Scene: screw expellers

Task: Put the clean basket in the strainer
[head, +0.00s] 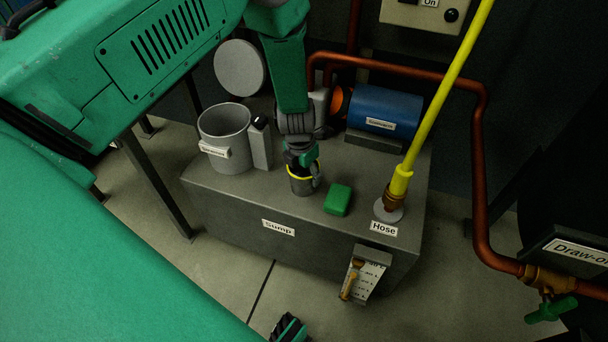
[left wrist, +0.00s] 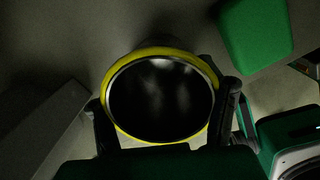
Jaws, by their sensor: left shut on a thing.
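The basket (head: 302,185) is a small dark cup with a yellow rim, at the middle of the sump's top in the head view. My left gripper (head: 301,168) is shut on it from above. In the left wrist view the round basket (left wrist: 160,100) faces me with its mouth open, looks empty and dark inside, and has a gripper finger on either side. I cannot tell whether its bottom touches the sump. The strainer (head: 225,140) is an open grey cylinder with a white label, left of the basket and apart from it.
The grey sump (head: 225,205) carries a green block (head: 338,199) right of the basket, a yellow hose (head: 402,178), and a blue motor-like cylinder (head: 384,110). A grey box (head: 259,145) stands beside the strainer. A round grey disc (head: 240,67) is behind it. Copper pipe runs right.

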